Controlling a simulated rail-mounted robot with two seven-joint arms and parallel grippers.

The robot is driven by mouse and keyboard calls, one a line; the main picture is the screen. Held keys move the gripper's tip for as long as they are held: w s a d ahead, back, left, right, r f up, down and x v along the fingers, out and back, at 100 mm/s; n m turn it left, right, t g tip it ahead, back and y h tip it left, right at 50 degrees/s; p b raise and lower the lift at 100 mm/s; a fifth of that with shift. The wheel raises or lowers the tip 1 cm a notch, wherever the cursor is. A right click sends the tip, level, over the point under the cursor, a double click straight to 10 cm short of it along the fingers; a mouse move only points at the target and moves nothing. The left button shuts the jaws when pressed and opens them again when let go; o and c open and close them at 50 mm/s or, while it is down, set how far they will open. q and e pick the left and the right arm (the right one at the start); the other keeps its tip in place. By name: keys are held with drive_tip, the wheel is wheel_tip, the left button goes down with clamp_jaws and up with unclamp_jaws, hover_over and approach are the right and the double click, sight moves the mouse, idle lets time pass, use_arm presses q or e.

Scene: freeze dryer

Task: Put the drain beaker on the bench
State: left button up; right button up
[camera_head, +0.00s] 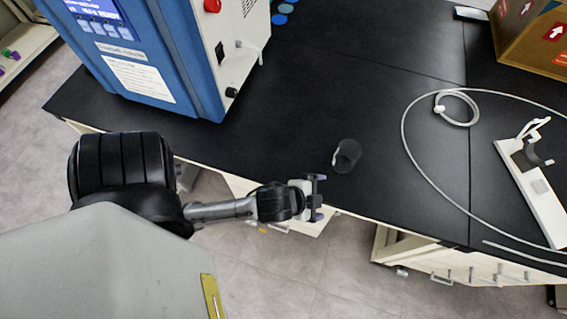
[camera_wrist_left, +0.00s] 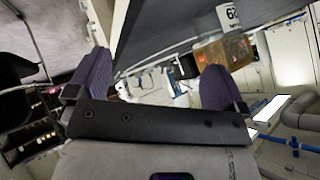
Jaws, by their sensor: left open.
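The drain beaker (camera_head: 346,156) is a small, clear, dark-looking vessel on the black bench top (camera_head: 300,100), near the front edge. Whether it stands upright or tilts is hard to tell. My left gripper (camera_head: 318,198) is open and empty at the bench's front edge, just below and left of the beaker in the head view, apart from it. In the left wrist view its two purple-grey fingers (camera_wrist_left: 155,88) are spread with nothing between them. The beaker cannot be made out in the wrist view. My right gripper is not in view.
The blue and white freeze dryer (camera_head: 170,60) stands at the back left of the bench, with a small spout on its side. A pale hose (camera_head: 403,130) loops across the right side. A white stand (camera_head: 535,190) and a cardboard box (camera_head: 535,40) are at the right. The bench middle is clear.

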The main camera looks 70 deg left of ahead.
use_arm(q)
drive_tip(key=shift+o, duration=0.2)
drive_tip(key=s+d+f+n+g+h, duration=0.1)
drive_tip(key=s+f+n+g, duration=0.3)
drive_tip(key=s, duration=0.7)
drive_tip(key=shift+f+n+g, duration=0.3)
drive_tip(key=shift+f+g, duration=0.1)
drive_tip(key=shift+g, duration=0.6)
drive_tip(key=shift+d, duration=0.1)
